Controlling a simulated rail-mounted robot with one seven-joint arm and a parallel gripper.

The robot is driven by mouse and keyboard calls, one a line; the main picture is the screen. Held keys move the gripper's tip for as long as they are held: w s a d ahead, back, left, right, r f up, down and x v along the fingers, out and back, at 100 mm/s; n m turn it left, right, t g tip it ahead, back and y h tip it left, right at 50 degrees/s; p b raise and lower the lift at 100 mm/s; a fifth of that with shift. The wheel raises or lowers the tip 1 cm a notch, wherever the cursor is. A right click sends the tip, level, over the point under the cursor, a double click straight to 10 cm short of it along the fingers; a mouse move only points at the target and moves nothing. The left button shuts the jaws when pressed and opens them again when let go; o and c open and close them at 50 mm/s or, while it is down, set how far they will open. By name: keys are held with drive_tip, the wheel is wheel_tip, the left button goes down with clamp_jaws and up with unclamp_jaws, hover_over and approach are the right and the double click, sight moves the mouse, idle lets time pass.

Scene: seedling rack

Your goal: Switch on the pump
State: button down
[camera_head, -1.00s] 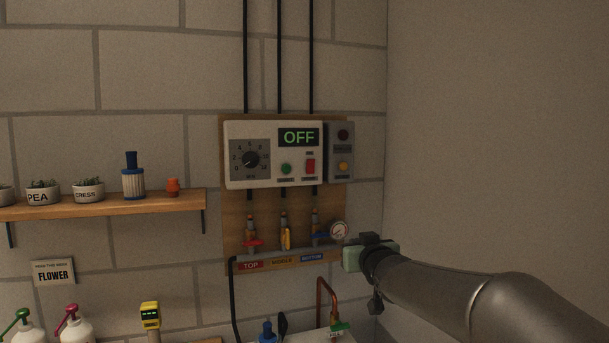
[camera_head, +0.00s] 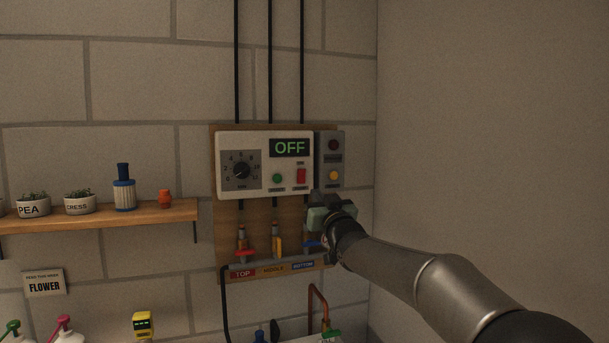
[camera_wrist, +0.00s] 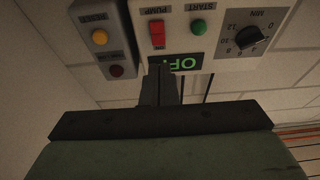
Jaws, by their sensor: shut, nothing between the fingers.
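The white control box (camera_head: 226,184) is on a wooden board on the wall. Its display (camera_head: 289,147) reads OFF in green. A red rocker switch (camera_head: 301,176) sits below the display, with a green button (camera_head: 277,178) to its left. In the wrist view the red switch (camera_wrist: 157,34) is labelled PUMP, the green button (camera_wrist: 198,27) START. My gripper (camera_head: 318,205) is shut and empty, just below the box's lower right corner.
A grey box (camera_head: 329,144) with a yellow button (camera_head: 333,175), labelled RESET in the wrist view, adjoins on the right. A dial (camera_head: 241,170) is on the left. Red, yellow and blue valves stand below; my gripper hides part of that area. A shelf (camera_head: 120,215) holds pots at left.

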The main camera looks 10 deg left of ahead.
sight(301, 173)
drive_tip(key=p+x, duration=0.5)
drive_tip(key=x, duration=0.4)
drive_tip(key=shift+w+a+r, duration=0.1)
drive_tip(key=shift+w+r, duration=0.2)
drive_tip(key=shift+w+a+p, duration=0.2)
drive_tip(key=shift+w+p, duration=0.1)
drive_tip(key=shift+w, duration=0.05)
